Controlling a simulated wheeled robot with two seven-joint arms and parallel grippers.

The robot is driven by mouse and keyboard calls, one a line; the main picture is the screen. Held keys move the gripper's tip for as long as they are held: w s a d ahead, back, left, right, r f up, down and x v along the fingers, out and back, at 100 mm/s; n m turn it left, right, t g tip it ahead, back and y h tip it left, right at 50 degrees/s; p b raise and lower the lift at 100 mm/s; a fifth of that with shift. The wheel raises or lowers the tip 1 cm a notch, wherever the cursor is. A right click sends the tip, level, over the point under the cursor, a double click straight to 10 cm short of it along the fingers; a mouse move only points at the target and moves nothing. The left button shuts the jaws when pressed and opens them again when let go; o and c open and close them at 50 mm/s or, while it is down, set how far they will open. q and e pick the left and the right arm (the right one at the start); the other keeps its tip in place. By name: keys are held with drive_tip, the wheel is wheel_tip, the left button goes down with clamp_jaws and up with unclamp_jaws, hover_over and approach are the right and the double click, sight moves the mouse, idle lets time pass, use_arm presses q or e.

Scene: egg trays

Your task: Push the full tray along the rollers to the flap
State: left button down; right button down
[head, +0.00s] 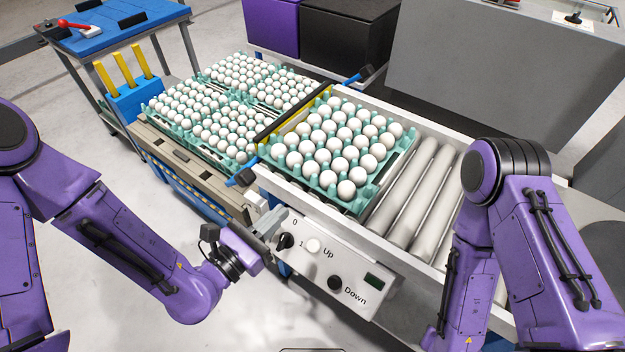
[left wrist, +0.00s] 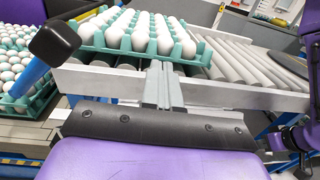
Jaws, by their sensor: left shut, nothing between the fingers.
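The full tray (head: 345,190) is a teal tray of white eggs on the left end of the roller conveyor, close to the black-and-yellow flap bar (head: 300,105). It also shows in the left wrist view (left wrist: 92,40), beyond my fingers. My left gripper (head: 277,222) is shut and empty, at the conveyor's near side rail by the control panel, apart from the tray in the head view. Its closed fingers show in the left wrist view (left wrist: 162,85). The rollers (head: 405,185) are bare to the right of the tray. My right arm is at the right; its gripper is out of view.
A control panel (head: 330,262) with Up and Down buttons is on the conveyor's near side. More egg trays (head: 205,153) stand on a lift platform beyond the flap. A blue-topped cart (head: 120,28) is at the back left.

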sight(321, 174)
use_arm(q)
drive_tip(key=p+x, duration=0.1)
drive_tip(key=x, duration=0.9)
drive_tip(key=shift+w+d+p, duration=0.1)
drive_tip(key=shift+p, duration=0.3)
drive_tip(key=shift+w+d+f, duration=0.15)
drive_tip(key=shift+w+d, duration=0.2)
drive_tip(key=shift+w, duration=0.1)
use_arm(e)
drive_tip(key=shift+w+r, duration=0.15)
drive_tip(key=shift+r, duration=0.3)
